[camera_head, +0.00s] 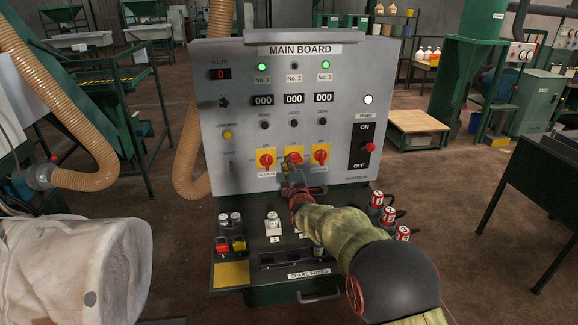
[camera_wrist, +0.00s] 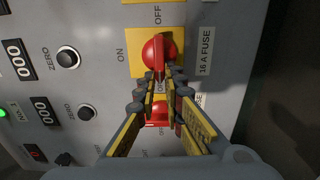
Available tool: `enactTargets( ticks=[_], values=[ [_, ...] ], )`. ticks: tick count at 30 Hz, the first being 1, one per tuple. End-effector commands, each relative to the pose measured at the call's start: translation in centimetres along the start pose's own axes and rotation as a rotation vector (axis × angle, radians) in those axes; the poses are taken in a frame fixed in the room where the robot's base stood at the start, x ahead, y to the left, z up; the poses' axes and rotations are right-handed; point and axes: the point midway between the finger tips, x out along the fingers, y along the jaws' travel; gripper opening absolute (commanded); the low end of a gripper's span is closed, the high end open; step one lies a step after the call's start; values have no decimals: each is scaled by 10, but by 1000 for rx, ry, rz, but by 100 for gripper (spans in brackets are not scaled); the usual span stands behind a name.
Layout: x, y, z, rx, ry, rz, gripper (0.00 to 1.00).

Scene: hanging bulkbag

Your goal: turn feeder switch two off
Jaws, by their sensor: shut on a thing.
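Feeder switch two (camera_head: 292,157) is the middle of three red rotary knobs on yellow plates, on the grey main board. Its knob (camera_wrist: 157,50) shows in the wrist view, with ON at picture left and OFF at picture top. Its ridge lies roughly in line with the OFF label. My gripper (camera_wrist: 161,76) is shut on this knob, fingertips on either side of its near end; the gripper (camera_head: 291,177) partly covers the knob in the head view. The No. 2 lamp (camera_head: 294,66) is dark.
Switch one (camera_head: 266,160) and switch three (camera_head: 320,155) sit close on either side. Green lamps No. 1 (camera_head: 262,67) and No. 3 (camera_head: 324,65) are lit. The main switch (camera_head: 364,145) is to the right. Red plugs (camera_head: 388,214) stand on the shelf below. A tan hose (camera_head: 75,100) hangs left.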

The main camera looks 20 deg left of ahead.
Motion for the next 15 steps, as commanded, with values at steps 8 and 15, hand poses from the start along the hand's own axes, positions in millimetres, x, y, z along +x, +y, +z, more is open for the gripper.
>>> enactTargets(
  ticks=[8,15],
  values=[
    [0,0,-1,-1,1,-1,20],
    [0,0,0,0,1,-1,28]
  ],
)
